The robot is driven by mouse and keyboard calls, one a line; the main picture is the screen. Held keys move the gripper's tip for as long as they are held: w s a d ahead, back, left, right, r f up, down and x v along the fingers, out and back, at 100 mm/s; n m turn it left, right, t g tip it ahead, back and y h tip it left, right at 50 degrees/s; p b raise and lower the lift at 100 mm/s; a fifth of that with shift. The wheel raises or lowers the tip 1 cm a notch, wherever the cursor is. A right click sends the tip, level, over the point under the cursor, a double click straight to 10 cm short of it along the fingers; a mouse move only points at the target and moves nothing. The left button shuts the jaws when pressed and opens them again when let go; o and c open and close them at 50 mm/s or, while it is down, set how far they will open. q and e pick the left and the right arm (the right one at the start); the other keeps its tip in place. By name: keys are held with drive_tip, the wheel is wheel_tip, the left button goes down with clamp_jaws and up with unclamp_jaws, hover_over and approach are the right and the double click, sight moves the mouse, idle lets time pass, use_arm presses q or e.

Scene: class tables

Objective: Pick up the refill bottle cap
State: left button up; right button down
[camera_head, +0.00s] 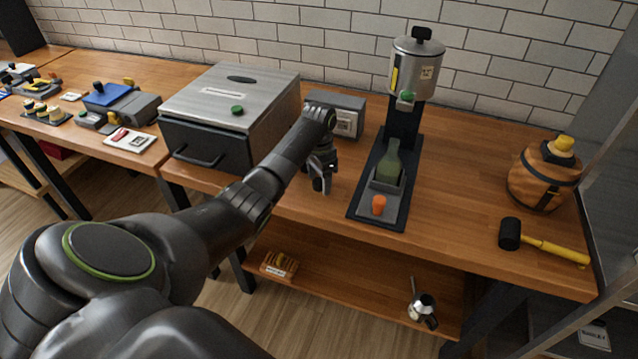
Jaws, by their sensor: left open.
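An orange cap (379,205) stands on the front part of the dark base of the dispenser. A green bottle (389,166) stands just behind it, under the metal tank (416,66). My left gripper (322,186) points down over the wooden table, to the left of the cap and apart from it. It is open, with nothing visible between its fingers. My right gripper does not show.
A metal box with a dark front (229,112) stands left of my arm. A grey device (338,115) is behind my gripper. A mallet (540,243) and a brown round container (543,178) are at the right. Bare table lies between the dispenser base and the mallet.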

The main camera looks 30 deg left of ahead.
use_arm(q)
drive_tip(key=c, duration=1)
drive_tip(key=shift+c, duration=0.3)
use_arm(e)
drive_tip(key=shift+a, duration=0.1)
use_arm(q)
drive_tip(key=shift+r, duration=0.15)
